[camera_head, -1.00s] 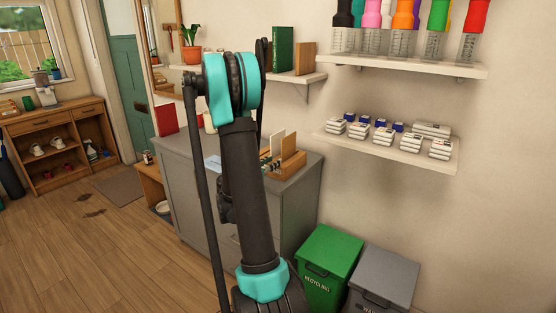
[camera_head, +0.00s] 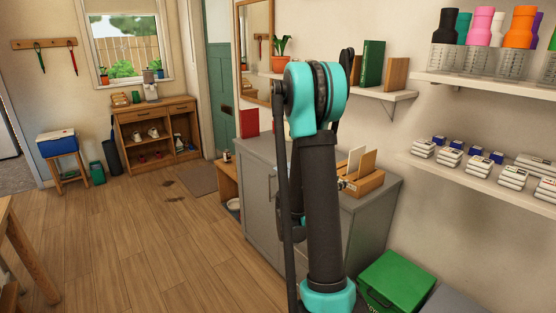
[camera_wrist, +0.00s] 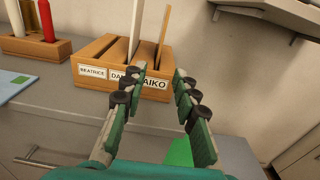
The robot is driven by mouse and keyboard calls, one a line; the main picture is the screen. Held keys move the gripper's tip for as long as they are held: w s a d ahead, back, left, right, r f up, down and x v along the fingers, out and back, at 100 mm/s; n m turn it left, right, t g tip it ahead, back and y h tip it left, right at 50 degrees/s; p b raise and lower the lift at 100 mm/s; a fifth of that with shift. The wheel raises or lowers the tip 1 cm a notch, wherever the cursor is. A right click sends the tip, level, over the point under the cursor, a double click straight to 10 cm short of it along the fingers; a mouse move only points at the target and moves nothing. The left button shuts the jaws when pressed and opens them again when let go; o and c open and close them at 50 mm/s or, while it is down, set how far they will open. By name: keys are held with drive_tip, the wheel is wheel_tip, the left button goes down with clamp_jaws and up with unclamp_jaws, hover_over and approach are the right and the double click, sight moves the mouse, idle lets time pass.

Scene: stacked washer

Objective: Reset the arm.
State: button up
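My arm (camera_head: 322,200) stands upright in the middle of the head view, with its teal joint (camera_head: 318,95) in front of the wall. The gripper end is hidden in that view. In the wrist view my gripper (camera_wrist: 160,80) is open, its green fingers apart with nothing between them. It points toward a wooden letter holder (camera_wrist: 90,65) with name labels on the grey cabinet top (camera_wrist: 60,125). The holder also shows behind my arm in the head view (camera_head: 364,185).
Shelves with bottles (camera_head: 484,28) and small white boxes (camera_head: 478,162) line the right wall. A wooden sideboard (camera_head: 155,140) and a stool with a cooler (camera_head: 57,143) are at the back left. The wooden floor (camera_head: 130,240) is open at left.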

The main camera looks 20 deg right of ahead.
drive_tip(key=s+a+f+m+y, duration=0.4)
drive_tip(key=s+a+m+y, duration=0.1)
drive_tip(key=s+a+m, duration=0.2)
drive_tip(key=s+a+f+m+g+y, duration=0.1)
drive_tip(key=s+a+f+m+y, duration=0.3)
drive_tip(key=a, duration=0.6)
drive_tip(key=s+a+f+m+g+y, duration=0.1)
drive_tip(key=s+a+f+m+y, duration=0.2)
drive_tip(key=s+a+m+y, duration=0.4)
drive_tip(key=s+a+m, duration=0.2)
drive_tip(key=s+m, duration=0.1)
drive_tip(key=m, duration=0.1)
drive_tip(key=shift+f, duration=0.4)
